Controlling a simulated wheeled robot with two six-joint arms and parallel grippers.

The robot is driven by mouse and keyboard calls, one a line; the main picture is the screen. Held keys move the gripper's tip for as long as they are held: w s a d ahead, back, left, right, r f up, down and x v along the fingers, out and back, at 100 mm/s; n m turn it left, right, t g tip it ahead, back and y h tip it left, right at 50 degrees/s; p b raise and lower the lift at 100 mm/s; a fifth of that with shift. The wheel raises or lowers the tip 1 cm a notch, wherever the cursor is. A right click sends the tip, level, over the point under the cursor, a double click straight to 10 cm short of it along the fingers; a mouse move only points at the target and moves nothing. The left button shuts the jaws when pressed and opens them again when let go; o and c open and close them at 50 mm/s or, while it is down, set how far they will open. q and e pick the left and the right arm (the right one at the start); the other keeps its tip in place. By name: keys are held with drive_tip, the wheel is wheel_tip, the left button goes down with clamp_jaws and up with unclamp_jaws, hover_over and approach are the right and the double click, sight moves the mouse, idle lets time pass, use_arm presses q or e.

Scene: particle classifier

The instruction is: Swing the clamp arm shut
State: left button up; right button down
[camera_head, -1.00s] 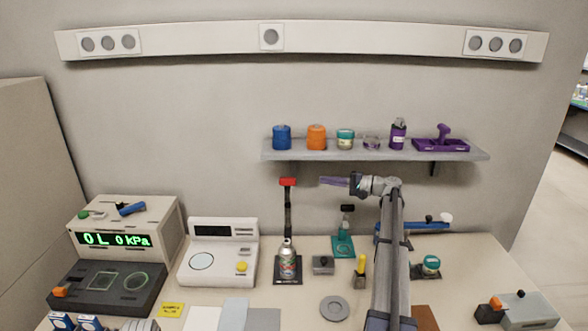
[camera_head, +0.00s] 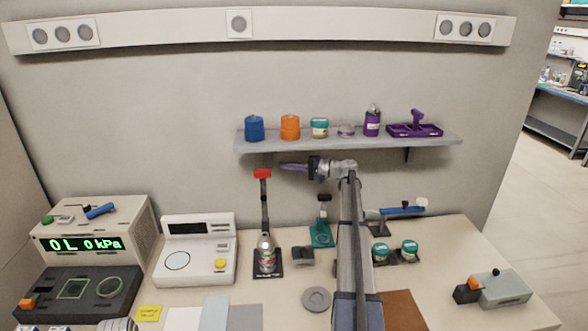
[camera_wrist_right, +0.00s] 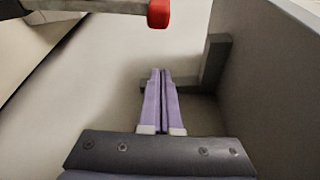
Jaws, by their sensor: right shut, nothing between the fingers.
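The clamp arm (camera_head: 264,205) stands upright, raised above a silver labelled canister (camera_head: 267,258) on a dark base. Its red tip (camera_head: 262,174) is at the top in the head view and also shows at the top edge of the right wrist view (camera_wrist_right: 159,13). My right gripper (camera_head: 281,166) has purple fingers, shut and empty. In the head view its fingertips sit just right of the red tip and slightly higher, with a small gap. In the right wrist view the shut fingertips (camera_wrist_right: 161,73) point up below the red tip, apart from it. My left gripper is not in view.
A wall shelf (camera_head: 350,143) with blue, orange and purple items is close behind my right gripper. A scale (camera_head: 196,262) stands left of the clamp. A green-based stand (camera_head: 321,236) and small jars (camera_head: 380,254) are to its right.

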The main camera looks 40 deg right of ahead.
drive_tip(key=a, duration=0.5)
drive_tip(key=shift+w+a+r, duration=0.1)
drive_tip(key=shift+w+r, duration=0.1)
idle(0.4)
